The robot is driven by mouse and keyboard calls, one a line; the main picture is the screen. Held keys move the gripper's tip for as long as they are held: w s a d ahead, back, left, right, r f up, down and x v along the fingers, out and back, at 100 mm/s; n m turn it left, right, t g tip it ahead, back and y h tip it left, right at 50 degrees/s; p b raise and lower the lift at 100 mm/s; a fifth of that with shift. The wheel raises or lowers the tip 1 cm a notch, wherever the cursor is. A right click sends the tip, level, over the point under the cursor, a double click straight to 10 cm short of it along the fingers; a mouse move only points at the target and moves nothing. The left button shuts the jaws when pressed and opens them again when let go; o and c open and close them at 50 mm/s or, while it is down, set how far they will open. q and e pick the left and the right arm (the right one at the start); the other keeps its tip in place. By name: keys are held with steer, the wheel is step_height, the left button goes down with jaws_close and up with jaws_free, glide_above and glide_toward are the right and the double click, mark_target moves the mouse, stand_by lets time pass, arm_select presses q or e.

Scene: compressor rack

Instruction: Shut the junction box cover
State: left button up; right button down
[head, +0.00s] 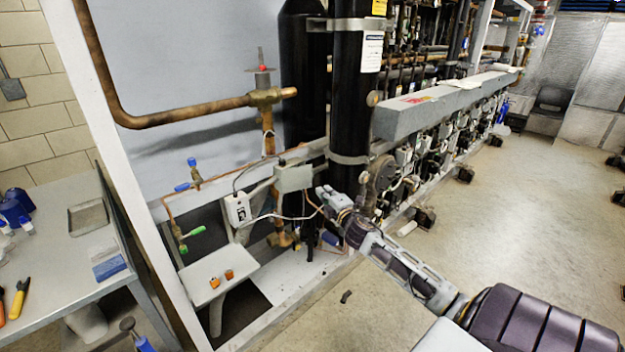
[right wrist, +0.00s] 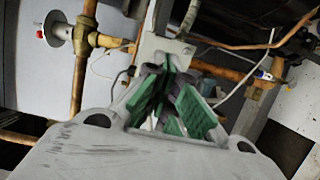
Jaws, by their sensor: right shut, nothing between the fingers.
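A small grey box (head: 293,178), which looks like the junction box, is fixed to the rack frame left of the black cylinders in the head view. I cannot tell its cover apart from its body or see how far the cover stands open. My right gripper (head: 325,196) is just right of and slightly below this box. In the right wrist view my right gripper (right wrist: 163,82) is shut with nothing between its green-padded fingers. A pale grey plate (right wrist: 168,50), likely part of the box, shows just beyond the fingertips; contact is unclear. My left gripper is not in view.
A white control box (head: 237,209) with cables hangs left of the grey box. A small shelf (head: 215,282) with two orange items stands below. Copper pipes (head: 190,115) and black cylinders (head: 350,90) are close by. Open floor (head: 530,220) lies to the right.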

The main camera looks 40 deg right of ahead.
steer(key=w, duration=0.1)
glide_toward(308, 172)
steer(key=x, duration=0.4)
steer(key=shift+w, duration=0.1)
steer(key=shift+w+d+f, duration=0.1)
steer(key=shift+w, duration=0.4)
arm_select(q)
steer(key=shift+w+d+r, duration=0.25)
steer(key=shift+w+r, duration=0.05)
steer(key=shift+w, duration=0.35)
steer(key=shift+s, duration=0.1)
arm_select(e)
steer(key=shift+w, duration=0.1)
